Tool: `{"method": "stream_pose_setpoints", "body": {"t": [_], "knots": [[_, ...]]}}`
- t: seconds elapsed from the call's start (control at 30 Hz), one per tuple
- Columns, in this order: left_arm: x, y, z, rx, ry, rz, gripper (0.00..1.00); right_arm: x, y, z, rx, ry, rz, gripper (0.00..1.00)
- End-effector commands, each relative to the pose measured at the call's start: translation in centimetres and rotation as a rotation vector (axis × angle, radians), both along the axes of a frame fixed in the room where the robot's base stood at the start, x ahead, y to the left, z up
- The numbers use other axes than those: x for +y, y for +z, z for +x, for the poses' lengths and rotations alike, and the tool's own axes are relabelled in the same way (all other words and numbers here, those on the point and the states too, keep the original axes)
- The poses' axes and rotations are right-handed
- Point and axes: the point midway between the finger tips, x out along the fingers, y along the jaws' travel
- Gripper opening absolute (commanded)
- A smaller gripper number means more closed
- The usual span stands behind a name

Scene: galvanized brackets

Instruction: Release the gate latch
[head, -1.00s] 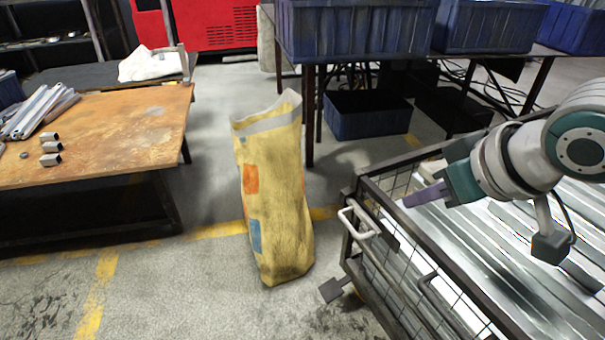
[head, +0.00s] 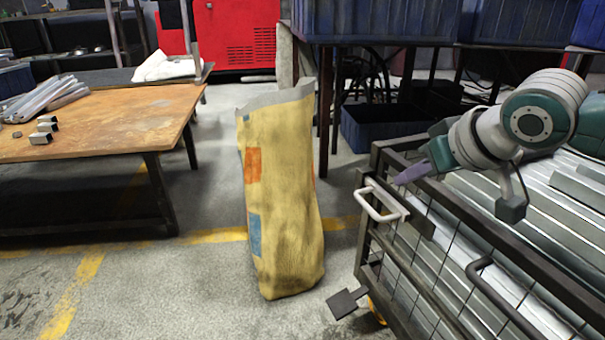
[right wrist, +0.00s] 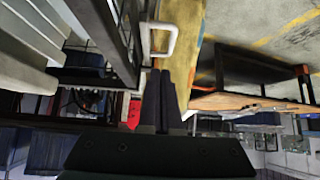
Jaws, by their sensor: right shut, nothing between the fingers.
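The gate latch appears as a white U-shaped handle (head: 378,216) on the near left corner of the dark mesh cage (head: 480,229). It also shows in the right wrist view (right wrist: 172,41), just beyond the fingertips. My right gripper (head: 400,180), with purple fingers, is shut and empty. It is at the cage's top rail, just behind and above the handle. In the right wrist view its dark fingers (right wrist: 161,80) are together and point toward the handle. I cannot tell whether they touch it. My left gripper is not in view.
Long metal profiles (head: 590,186) fill the cage. A tall yellow sack (head: 285,200) stands on the floor left of the cage. A wooden-topped table (head: 110,120) is at the left. Blue bins (head: 375,20) are behind. Floor between table and sack is clear.

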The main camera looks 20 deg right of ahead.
Motion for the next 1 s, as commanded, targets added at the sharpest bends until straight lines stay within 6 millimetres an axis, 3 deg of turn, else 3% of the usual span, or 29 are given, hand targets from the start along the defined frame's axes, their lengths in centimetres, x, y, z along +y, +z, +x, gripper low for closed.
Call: {"method": "stream_pose_setpoints", "body": {"t": [0.27, 0.6, 0.87, 1.0], "knots": [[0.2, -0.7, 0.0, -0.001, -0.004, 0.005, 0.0, 0.0, -0.7, 0.5, -0.001, -0.001, 0.001, 0.0], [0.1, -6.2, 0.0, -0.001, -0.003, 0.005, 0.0, -0.1, -5.5, 4.5, -0.002, -0.001, 0.001, 0.0], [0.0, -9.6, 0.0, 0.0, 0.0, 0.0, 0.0, -0.1, -8.1, 7.1, -0.002, 0.0, 0.001, 0.0], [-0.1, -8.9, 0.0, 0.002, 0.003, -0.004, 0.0, -0.2, -7.7, 5.4, 0.002, 0.002, -0.005, 0.0]]}}
